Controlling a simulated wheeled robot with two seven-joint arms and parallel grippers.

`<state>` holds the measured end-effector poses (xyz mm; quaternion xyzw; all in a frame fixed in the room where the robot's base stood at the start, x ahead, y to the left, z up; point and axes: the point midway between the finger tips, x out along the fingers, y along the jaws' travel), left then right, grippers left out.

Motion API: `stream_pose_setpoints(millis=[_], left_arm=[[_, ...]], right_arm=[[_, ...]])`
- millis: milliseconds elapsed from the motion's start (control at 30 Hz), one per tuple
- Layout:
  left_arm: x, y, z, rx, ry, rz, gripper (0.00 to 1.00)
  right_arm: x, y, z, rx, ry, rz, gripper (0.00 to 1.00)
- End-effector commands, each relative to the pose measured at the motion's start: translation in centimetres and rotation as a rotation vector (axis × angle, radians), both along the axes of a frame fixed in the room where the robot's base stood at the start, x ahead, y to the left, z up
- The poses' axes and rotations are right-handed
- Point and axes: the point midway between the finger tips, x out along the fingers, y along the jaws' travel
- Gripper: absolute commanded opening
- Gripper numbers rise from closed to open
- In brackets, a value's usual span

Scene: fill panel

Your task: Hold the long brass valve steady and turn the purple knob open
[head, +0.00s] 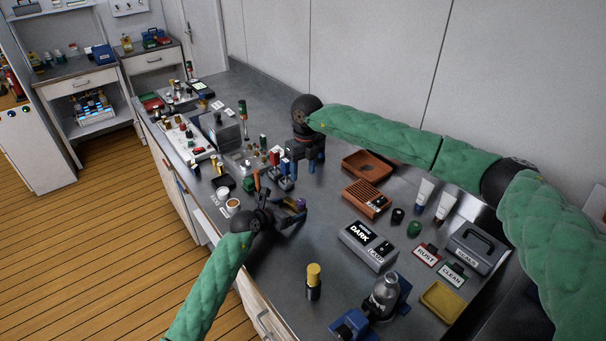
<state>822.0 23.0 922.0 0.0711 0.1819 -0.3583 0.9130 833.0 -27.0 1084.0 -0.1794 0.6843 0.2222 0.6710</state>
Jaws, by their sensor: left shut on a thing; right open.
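My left gripper (290,214) is low over the bench, left of the middle of the head view. It is shut on what appears to be the long brass valve, whose body is mostly hidden by the fingers. The purple knob (300,203) shows as a small purple spot at the fingertips. My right gripper (308,162) is farther back, above and slightly right of the knob. It points down, is open, and is apart from the knob. Whether anything stands between its fingers is too small to tell.
Several small bottles and fittings crowd the bench left of my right gripper. A brown tray (367,166), a slatted brown box (367,198) and a grey DARK box (367,246) stand to the right. A yellow-capped bottle (313,282) stands in front. Bare bench (325,222) lies right of my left gripper.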

Motion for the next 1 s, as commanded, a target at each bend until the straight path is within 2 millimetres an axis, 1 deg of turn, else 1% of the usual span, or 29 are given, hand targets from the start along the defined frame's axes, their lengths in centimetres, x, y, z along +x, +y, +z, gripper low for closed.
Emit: stream_pose_setpoints(millis=[267,300,367,400,633,733,867,1000], left_arm=[[0.0,0.0,0.0,0.001,0.001,0.0,0.53],[0.0,0.0,0.0,0.001,0.001,0.0,0.85],[0.0,0.0,0.0,0.001,0.001,0.0,0.97],[0.0,0.0,0.0,0.001,0.001,0.0,1.0],[-0.1,0.1,0.0,0.0,0.0,0.0,1.0],[-0.5,0.5,0.2,0.001,0.001,0.0,1.0],[-1.6,1.6,0.9,0.002,-0.002,0.0,1.0],[-3.5,3.3,1.9,0.002,0.0,0.001,1.0]], right_arm=[[0.0,0.0,0.0,0.0,0.0,0.0,0.49],[0.0,0.0,0.0,0.0,0.0,0.0,0.49],[0.0,0.0,0.0,0.0,0.0,0.0,0.49],[0.0,0.0,0.0,0.0,0.0,0.0,0.49],[0.0,0.0,0.0,0.0,0.0,0.0,0.49],[0.0,0.0,0.0,0.0,0.0,0.0,0.49],[0.0,0.0,0.0,-0.001,-0.001,0.0,0.49],[0.0,0.0,0.0,-0.001,-0.001,0.0,0.49]])
